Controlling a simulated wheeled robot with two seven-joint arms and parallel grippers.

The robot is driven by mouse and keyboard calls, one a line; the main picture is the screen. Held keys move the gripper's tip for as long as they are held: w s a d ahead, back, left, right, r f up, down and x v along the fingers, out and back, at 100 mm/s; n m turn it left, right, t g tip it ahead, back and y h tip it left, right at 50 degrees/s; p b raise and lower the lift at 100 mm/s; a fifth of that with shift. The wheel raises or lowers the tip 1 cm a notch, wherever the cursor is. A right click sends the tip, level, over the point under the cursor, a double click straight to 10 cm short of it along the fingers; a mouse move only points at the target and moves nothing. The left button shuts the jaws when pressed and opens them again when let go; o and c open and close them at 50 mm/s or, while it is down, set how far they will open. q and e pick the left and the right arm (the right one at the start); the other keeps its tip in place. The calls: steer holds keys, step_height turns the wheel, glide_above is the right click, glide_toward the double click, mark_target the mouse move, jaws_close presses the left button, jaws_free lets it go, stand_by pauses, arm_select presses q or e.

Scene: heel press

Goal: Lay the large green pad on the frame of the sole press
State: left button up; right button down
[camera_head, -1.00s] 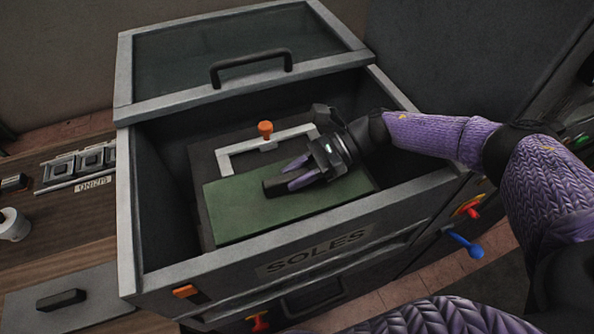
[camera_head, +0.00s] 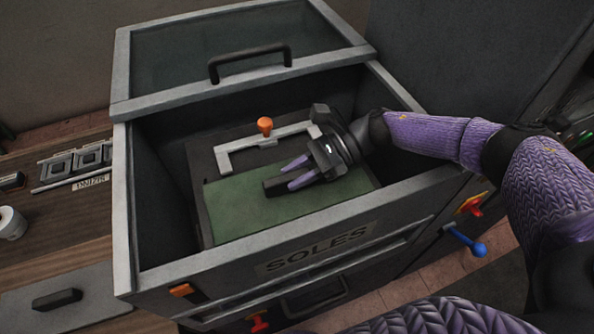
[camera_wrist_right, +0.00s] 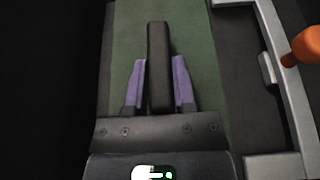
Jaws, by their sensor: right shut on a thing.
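The large green pad (camera_head: 252,205) lies flat inside the open box of the sole press (camera_head: 340,247), which is labelled SOLES. A grey frame (camera_head: 236,152) with an orange knob (camera_head: 265,126) borders its far side. My right gripper (camera_head: 290,178) is shut on the pad's dark bar handle (camera_head: 274,187). In the right wrist view the handle (camera_wrist_right: 158,60) stands between the two purple fingers, with green pad (camera_wrist_right: 205,60) on both sides. The pad's underside is hidden, so I cannot tell whether it rests fully. My left gripper is not in view.
The press lid (camera_head: 240,60) with its black handle is raised behind the box. The box walls surround my right gripper closely. A wooden table (camera_head: 60,225) at left holds a grey plate (camera_head: 75,290), a white roll (camera_head: 10,222) and metal parts. A blue-knobbed lever (camera_head: 478,249) sits at right.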

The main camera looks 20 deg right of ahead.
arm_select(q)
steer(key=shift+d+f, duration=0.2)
arm_select(e)
steer(key=shift+f, duration=0.1)
steer(key=shift+c, duration=1.8)
jaws_free()
step_height(320, 180, up, 10)
steer(key=p, duration=0.6)
steer(key=shift+p, duration=0.4)
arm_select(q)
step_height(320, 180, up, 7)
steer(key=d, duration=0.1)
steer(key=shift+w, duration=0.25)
